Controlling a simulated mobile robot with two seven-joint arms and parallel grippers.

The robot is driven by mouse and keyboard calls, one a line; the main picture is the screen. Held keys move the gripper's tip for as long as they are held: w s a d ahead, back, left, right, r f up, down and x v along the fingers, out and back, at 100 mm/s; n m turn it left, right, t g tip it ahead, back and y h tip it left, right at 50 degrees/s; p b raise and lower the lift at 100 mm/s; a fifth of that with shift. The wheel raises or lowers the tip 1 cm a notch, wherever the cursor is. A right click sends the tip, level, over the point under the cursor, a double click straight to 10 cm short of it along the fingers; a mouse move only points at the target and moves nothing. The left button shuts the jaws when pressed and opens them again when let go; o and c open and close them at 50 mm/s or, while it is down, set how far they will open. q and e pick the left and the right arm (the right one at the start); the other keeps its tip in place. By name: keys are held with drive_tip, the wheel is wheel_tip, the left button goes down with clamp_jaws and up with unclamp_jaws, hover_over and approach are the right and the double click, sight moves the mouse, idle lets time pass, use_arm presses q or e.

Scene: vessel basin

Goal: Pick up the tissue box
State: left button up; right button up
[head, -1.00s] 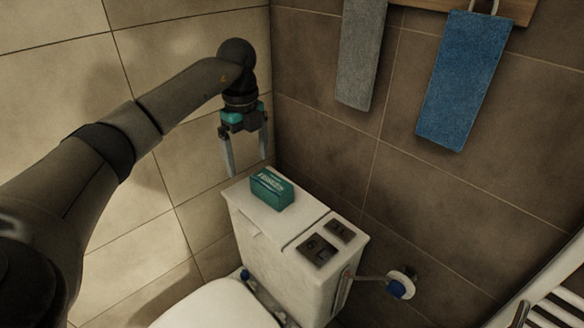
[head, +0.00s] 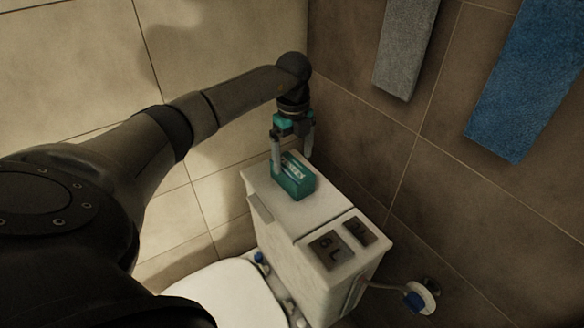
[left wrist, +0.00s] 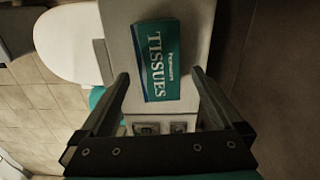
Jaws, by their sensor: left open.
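The teal tissue box (head: 294,180) sits on top of the toilet's cistern (head: 262,185), towards its far left end. In the left wrist view the box (left wrist: 157,60) shows its top with "TISSUES" printed on it. My left gripper (head: 291,158) points down at the box. In the head view one finger overlaps the box's left end and the other is behind or beside it. In the wrist view the open fingers (left wrist: 160,77) lie on either side of the box's near end, with gaps. Whether they reach down to its height is unclear. My right gripper is not in view.
The cistern has two flush plates (head: 331,250) on its near right part. The toilet lid (head: 222,297) is in front. Tiled walls meet close behind the cistern. A grey towel (head: 405,45) and a blue towel (head: 530,80) hang on the right wall.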

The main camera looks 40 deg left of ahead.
sight(292, 167)
use_arm(q)
drive_tip(key=shift+f, duration=0.45)
wheel_tip(292, 167, down, 4)
drive_tip(key=shift+a+r+b, duration=0.1)
drive_tip(key=shift+a+b, duration=0.05)
drive_tip(key=shift+b, duration=0.5)
drive_tip(key=shift+f, duration=0.35)
drive_tip(key=c, duration=1.4)
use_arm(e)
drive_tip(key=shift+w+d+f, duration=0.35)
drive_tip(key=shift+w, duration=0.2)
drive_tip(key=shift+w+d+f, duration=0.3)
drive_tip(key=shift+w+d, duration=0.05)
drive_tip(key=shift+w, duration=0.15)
use_arm(q)
drive_tip(key=shift+r, duration=0.1)
